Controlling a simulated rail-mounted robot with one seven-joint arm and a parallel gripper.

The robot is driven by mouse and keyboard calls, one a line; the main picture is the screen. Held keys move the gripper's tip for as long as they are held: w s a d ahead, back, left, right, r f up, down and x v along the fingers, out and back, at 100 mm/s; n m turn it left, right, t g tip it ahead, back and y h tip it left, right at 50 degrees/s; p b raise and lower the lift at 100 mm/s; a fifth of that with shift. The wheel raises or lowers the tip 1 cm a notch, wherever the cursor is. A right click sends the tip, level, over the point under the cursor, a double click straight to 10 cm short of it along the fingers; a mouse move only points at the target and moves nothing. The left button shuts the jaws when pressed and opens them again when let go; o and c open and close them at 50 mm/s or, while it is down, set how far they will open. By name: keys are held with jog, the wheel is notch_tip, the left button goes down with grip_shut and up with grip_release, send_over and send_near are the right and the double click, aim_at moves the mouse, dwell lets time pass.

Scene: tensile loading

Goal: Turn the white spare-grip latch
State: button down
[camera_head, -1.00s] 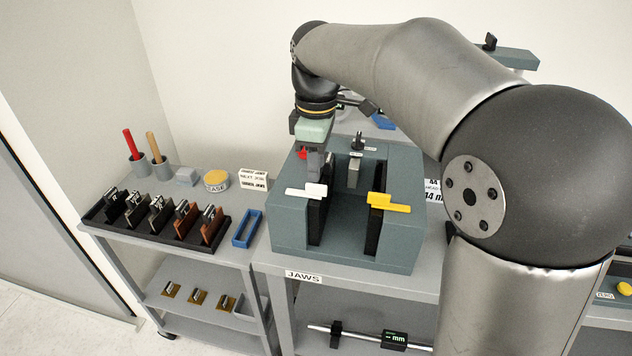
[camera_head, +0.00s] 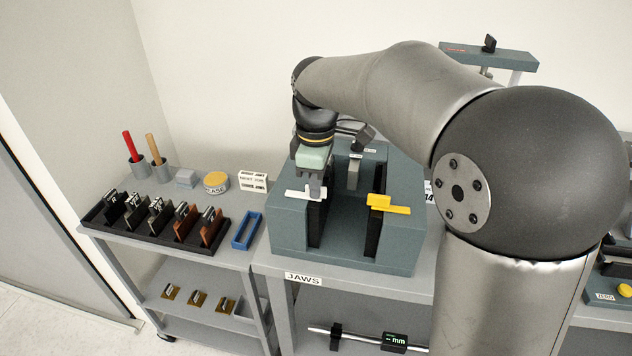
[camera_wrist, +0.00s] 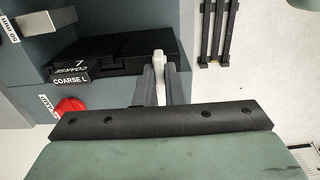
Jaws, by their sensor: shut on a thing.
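The white spare-grip latch (camera_head: 297,195) sits on the front left of the teal jaw block (camera_head: 345,238). My gripper (camera_head: 315,192) points down over the latch's right part and is shut on it. The latch bar reaches out to the left of the fingers. In the wrist view the white latch (camera_wrist: 159,62) shows between the two grey fingers of my gripper (camera_wrist: 161,85). Most of its length there is hidden by the fingers. A black jaw marked COARSE L (camera_wrist: 115,60) lies beside the fingers in the wrist view.
A yellow latch (camera_head: 388,204) sits on the block's right side. A red knob (camera_wrist: 69,106) shows in the wrist view. A blue tray (camera_head: 247,230) and a black rack of jaws (camera_head: 155,222) stand to the left. My arm covers the right side.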

jog(key=shift+m, duration=0.3)
jog(key=m+p, duration=0.1)
jog(key=m, duration=0.2)
jog(key=shift+r+m, duration=0.1)
jog(key=shift+m, duration=0.2)
jog(key=m, duration=0.4)
jog(key=shift+m+p, duration=0.3)
jog(key=shift+p, duration=0.1)
jog(key=m, duration=0.4)
jog(key=shift+m, duration=0.3)
jog(key=shift+m+p, duration=0.4)
jog(key=shift+m, duration=1.8)
jog(key=c, duration=1.5)
grip_release()
notch_tip(320, 180, up, 17)
jog(key=shift+r, duration=0.15)
